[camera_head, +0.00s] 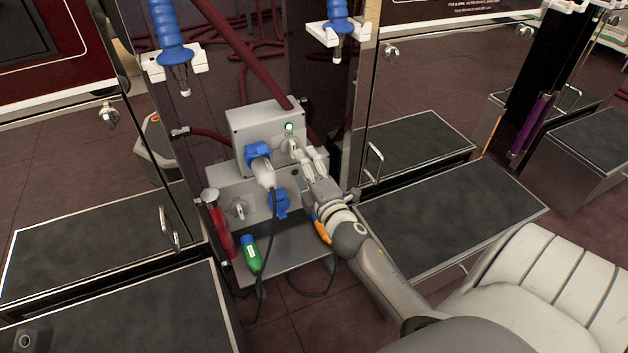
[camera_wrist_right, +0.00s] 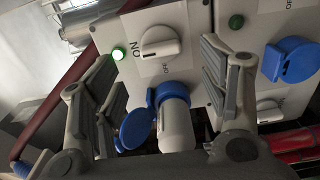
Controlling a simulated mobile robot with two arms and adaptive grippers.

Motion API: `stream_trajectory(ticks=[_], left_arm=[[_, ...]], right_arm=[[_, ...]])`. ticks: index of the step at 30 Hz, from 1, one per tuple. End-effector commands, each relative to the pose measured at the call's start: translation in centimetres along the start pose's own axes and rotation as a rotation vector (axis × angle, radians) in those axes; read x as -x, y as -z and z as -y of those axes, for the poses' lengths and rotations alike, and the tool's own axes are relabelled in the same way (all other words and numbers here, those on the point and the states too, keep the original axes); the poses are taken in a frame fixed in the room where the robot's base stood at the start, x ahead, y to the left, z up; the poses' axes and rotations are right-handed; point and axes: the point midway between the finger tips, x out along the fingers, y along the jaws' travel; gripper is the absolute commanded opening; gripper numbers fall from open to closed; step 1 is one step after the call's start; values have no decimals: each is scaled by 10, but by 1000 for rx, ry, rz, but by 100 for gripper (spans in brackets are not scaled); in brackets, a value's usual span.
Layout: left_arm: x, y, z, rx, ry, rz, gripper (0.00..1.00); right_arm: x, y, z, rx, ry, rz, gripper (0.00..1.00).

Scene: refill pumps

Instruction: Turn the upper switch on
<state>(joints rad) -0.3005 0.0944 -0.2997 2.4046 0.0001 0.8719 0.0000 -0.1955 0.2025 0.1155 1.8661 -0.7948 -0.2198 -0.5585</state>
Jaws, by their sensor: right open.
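The upper switch is a white rotary knob (camera_wrist_right: 160,42) on the upper grey box (camera_head: 262,125). In the right wrist view its ridge lies roughly across the picture. A bright green lamp (camera_wrist_right: 117,53) is lit beside the "ON" mark; the lit lamp also shows in the head view (camera_head: 289,127). My right gripper (camera_head: 306,158) is at the front of the upper box. In the right wrist view its open fingers (camera_wrist_right: 158,65) stand on either side of the knob, apart from it. In the head view the gripper partly hides the knob. My left gripper is out of view.
A white plug (camera_wrist_right: 175,120) sits in the blue socket below the knob, its cable hanging down. The lower box (camera_head: 220,190) has a dark green lamp (camera_wrist_right: 236,21), another knob (camera_head: 238,210) and a blue cover (camera_head: 279,204).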

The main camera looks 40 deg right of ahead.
Motion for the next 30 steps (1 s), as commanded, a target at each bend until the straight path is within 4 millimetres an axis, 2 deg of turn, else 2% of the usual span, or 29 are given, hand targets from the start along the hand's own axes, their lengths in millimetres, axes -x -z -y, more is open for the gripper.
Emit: stream_trajectory(ticks=[3,10,15,30], left_arm=[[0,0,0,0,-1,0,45],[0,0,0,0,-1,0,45],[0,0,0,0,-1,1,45],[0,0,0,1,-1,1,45]], right_arm=[[22,0,1,-1,2,0,68],[46,0,1,0,1,1,68],[52,0,0,1,-1,0,68],[52,0,0,0,-1,0,68]])
